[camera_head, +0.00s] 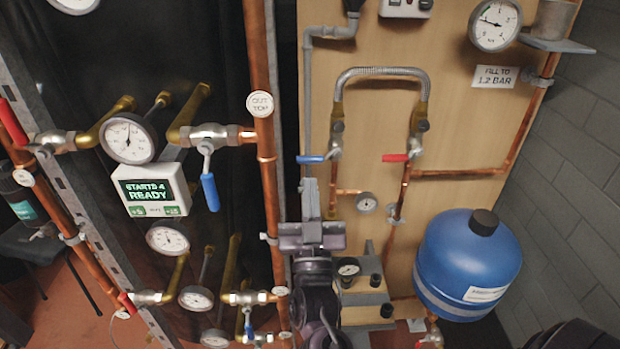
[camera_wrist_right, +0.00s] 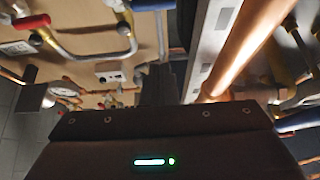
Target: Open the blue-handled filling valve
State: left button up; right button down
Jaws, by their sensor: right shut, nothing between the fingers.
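The filling valve's blue handle (camera_head: 312,159) lies level, pointing left from the valve under the left end of the braided hose (camera_head: 380,72). A blue handle, likely the same one, shows at the top edge of the right wrist view (camera_wrist_right: 153,4). My right gripper (camera_head: 310,184) is shut and empty. In the head view its fingertips appear just below the blue handle; I cannot tell whether they touch it. The red handle (camera_head: 396,158) on the hose's other valve also lies level. My left gripper is not in view.
A copper pipe (camera_head: 266,150) stands left of my gripper, with another blue lever (camera_head: 210,192) hanging from a valve beside it. A blue tank (camera_head: 468,262) is at the right. A gauge (camera_head: 495,25) sits above the "fill to 1.2 bar" sign (camera_head: 493,77).

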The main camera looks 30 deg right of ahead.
aim_at(309, 157)
jog(key=w+d+p, duration=0.1)
jog(key=w, duration=0.1)
jog(key=w+d+r+p, duration=0.1)
jog(key=w, duration=0.2)
jog(key=w+d+r+p, duration=0.1)
jog(key=w, duration=0.1)
jog(key=shift+w+d+r, duration=0.15)
jog(key=shift+w+d, duration=0.15)
jog(key=shift+f, duration=0.85)
